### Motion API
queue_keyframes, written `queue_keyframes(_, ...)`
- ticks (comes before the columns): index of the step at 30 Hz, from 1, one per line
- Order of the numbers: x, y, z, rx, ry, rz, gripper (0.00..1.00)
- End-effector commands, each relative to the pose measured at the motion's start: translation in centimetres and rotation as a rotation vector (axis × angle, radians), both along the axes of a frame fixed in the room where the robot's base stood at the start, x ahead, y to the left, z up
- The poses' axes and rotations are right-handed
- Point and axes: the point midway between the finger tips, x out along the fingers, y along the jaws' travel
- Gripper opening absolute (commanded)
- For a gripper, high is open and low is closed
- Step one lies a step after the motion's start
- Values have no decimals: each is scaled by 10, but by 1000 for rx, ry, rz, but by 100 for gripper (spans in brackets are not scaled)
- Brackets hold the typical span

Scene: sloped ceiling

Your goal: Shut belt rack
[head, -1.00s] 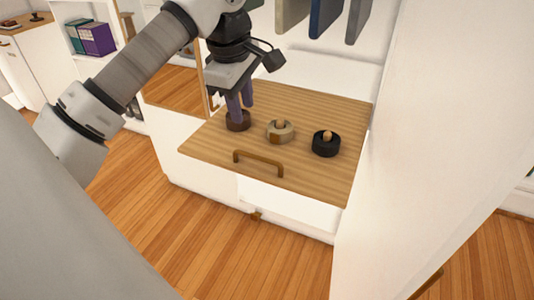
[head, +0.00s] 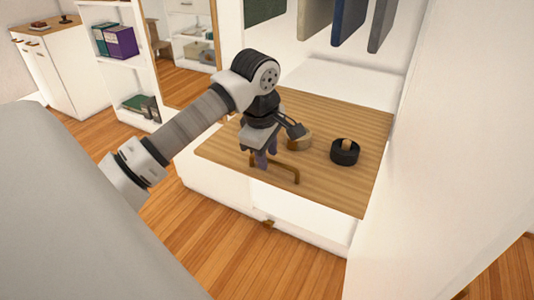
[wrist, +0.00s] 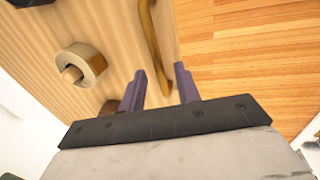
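The belt rack (head: 225,150) is a wooden pull-out board with a white front, and it stands out from the white closet. Its brown bar handle (head: 290,168) is on top near the front edge; it also shows in the wrist view (wrist: 152,40). Rolled belts lie on it: a black one (head: 345,154), a tan one (head: 302,143), also in the wrist view (wrist: 88,62), and a dark brown one mostly hidden. My gripper (head: 265,161) is over the handle's left end. In the wrist view its purple fingers (wrist: 160,72) are apart, with part of the handle between them in the picture.
Folded clothes (head: 348,24) hang above the back of the rack. A white closet panel (head: 440,130) stands close on the right. Shelves with purple binders (head: 120,42) and a white cabinet (head: 60,70) are at the left. The wooden floor (head: 240,245) in front is clear.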

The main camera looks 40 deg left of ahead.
Motion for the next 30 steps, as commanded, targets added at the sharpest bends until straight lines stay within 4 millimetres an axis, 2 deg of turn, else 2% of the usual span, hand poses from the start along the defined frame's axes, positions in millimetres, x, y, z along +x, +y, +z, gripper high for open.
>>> queue_keyframes(8, 0, 0, -1, 0, 0, 0, 32)
queue_keyframes(15, 0, 0, -1, 0, 0, 0, 1)
queue_keyframes(25, 1, 0, -1, 0, 0, 0, 0)
queue_keyframes(30, 10, 2, 0, 0, 0, -1, 0)
